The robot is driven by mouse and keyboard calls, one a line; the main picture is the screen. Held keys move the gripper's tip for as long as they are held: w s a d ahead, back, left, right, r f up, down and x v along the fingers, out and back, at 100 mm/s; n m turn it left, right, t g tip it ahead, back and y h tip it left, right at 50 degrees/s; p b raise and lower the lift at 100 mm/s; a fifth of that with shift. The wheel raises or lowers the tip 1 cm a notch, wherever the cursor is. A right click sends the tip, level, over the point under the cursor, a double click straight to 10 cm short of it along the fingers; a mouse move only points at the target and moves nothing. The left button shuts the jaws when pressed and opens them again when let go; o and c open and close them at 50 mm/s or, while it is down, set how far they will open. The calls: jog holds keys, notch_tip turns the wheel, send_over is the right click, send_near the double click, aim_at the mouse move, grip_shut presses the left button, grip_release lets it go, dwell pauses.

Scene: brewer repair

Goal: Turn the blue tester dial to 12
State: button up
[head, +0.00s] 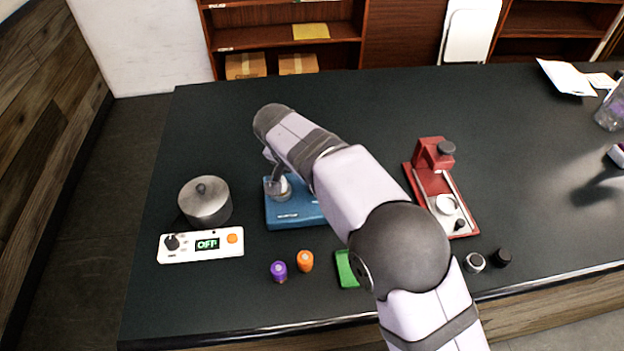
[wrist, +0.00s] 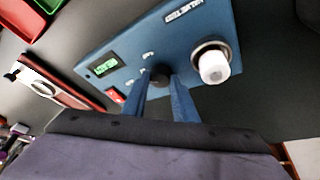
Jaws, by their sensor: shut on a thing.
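The blue tester (head: 297,213) lies on the dark table in the head view, partly hidden behind my arm. In the wrist view the blue tester (wrist: 186,45) fills the middle, with a lit green display (wrist: 103,67), a red switch (wrist: 115,95) and pale marks around its dial. The dark round dial (wrist: 160,73) sits between the fingertips of my gripper (wrist: 160,82), which is shut on it. A white-topped cylinder (wrist: 213,66) stands in a ring on the tester to the right of the dial. The display's reading and the dial's setting are too small to tell.
Left of the tester stand a metal pot (head: 205,203) and a white control box (head: 200,245) reading OFF. A red brewer (head: 437,185) stands right.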

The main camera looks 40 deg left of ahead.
aim_at(304, 199)
jog(key=shift+m, duration=0.3)
jog(key=o, duration=1)
jog(key=shift+o, duration=0.2)
jog(key=shift+s+r, duration=0.1)
jog(key=b+v, duration=0.1)
jog(key=v, duration=0.6)
jog(key=shift+b, duration=0.35)
jog(key=shift+r, duration=0.1)
